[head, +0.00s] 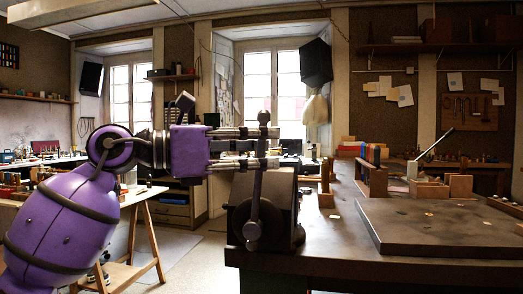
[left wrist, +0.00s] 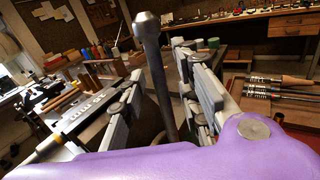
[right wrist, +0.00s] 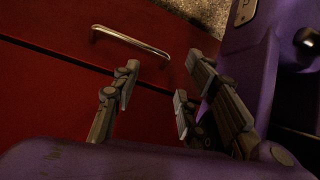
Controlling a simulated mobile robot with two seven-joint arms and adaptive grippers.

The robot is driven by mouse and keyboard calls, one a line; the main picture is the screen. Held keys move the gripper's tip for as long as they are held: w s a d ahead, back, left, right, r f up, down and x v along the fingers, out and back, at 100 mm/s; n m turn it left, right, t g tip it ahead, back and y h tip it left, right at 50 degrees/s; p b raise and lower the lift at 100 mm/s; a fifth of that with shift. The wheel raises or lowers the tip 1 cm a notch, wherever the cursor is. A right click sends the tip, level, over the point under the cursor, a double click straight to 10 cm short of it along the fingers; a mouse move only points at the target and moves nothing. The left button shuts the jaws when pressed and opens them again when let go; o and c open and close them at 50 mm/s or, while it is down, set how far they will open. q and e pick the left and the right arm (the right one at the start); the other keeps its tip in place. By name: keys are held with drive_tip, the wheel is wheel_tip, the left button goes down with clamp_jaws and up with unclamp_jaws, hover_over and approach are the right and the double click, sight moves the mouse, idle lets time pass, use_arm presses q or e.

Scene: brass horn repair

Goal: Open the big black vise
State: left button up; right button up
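The big black vise (head: 283,205) stands at the left end of the dark workbench. Its metal handle bar (head: 256,195) stands nearly upright across the vise's round front. My left gripper (head: 268,148) reaches in from the left, its two fingers level with the upper part of the bar. In the left wrist view the bar (left wrist: 157,65) with its round knob rises between the spread fingers, closer to the right-hand finger, and no clear grip on it shows. My right gripper (right wrist: 162,70) is open and empty, in front of a red cabinet front. The vise jaws are mostly hidden.
The workbench (head: 325,245) extends right, with a thick dark plate (head: 455,232) and wooden blocks (head: 372,178) on it. The red cabinet (right wrist: 60,85) has a metal handle (right wrist: 130,40). Open floor lies left of the vise, before a trestle table (head: 145,198).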

use_arm(q)
drive_tip(key=shift+w+d, duration=0.1)
drive_tip(key=shift+d, duration=0.15)
clamp_jaws()
idle(0.3)
drive_tip(key=shift+w+a+n+t+h, duration=0.2)
drive_tip(key=shift+a+n+t+h, duration=0.15)
drive_tip(key=shift+a, duration=0.45)
drive_tip(key=w+a+f+n+t+h, duration=0.1)
drive_tip(key=a+f+n+t+h, duration=0.1)
drive_tip(key=a+n, duration=0.3)
drive_tip(key=shift+w+a+t+h, duration=0.25)
drive_tip(key=shift+a+t+h, duration=0.6)
drive_tip(key=shift+a, duration=0.55)
